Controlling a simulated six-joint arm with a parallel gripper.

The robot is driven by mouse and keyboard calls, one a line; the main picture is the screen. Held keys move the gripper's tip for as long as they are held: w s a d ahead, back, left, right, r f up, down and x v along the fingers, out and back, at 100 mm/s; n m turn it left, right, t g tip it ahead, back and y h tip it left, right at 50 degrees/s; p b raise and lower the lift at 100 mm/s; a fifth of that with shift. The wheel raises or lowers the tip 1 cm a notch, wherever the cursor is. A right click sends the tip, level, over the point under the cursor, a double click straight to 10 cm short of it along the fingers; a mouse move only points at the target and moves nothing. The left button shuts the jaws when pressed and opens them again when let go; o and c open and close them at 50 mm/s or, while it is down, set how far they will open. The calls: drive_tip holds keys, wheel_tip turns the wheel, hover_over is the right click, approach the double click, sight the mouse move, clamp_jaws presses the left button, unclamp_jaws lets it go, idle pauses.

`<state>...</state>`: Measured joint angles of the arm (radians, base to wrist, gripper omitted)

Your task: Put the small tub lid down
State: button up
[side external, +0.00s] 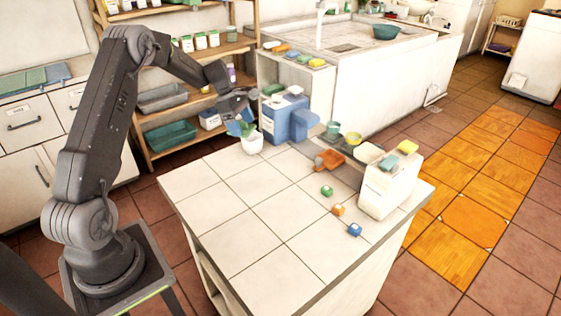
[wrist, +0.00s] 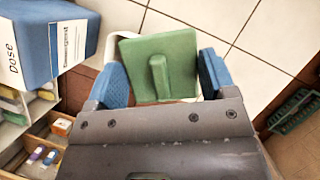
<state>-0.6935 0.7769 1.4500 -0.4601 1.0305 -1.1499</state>
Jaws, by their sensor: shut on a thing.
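The small tub lid is a green square plate with a raised bar handle; it shows in the wrist view (wrist: 180,68) and partly in the side view (side external: 249,128). My gripper (wrist: 163,82), with blue finger pads, is shut on the lid, one pad at each side; it also shows in the side view (side external: 241,125). A small white tub (side external: 253,145) stands on the tiled counter directly below the lid. In the wrist view its white rim (wrist: 121,46) shows past the lid's edge. I cannot tell whether the lid touches the rim.
A blue box (side external: 276,123) with a white label stands close beside the tub, at the left in the wrist view (wrist: 62,38). An orange scoop (side external: 329,159), small coloured blocks (side external: 338,209) and a white box (side external: 388,188) are farther right. The counter's front left (side external: 222,212) is clear.

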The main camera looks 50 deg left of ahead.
drive_tip(key=shift+w+d+n+t+y, duration=0.15)
drive_tip(key=shift+n+t+y, duration=0.15)
drive_tip(key=shift+n, duration=0.8)
drive_tip(key=shift+w+d+f+n, duration=0.15)
drive_tip(key=shift+n, duration=0.15)
hover_over(284, 161)
drive_tip(key=a, duration=0.1)
drive_tip(key=f, duration=0.6)
drive_tip(key=shift+s+f, duration=0.35)
drive_tip(key=shift+s, duration=0.05)
drive_tip(key=shift+f, duration=0.2)
drive_tip(key=shift+w+f, duration=0.1)
drive_tip(key=shift+f, duration=1.75)
drive_tip(key=shift+f, duration=0.15)
drive_tip(key=o, duration=0.8)
drive_tip(key=shift+o, duration=0.2)
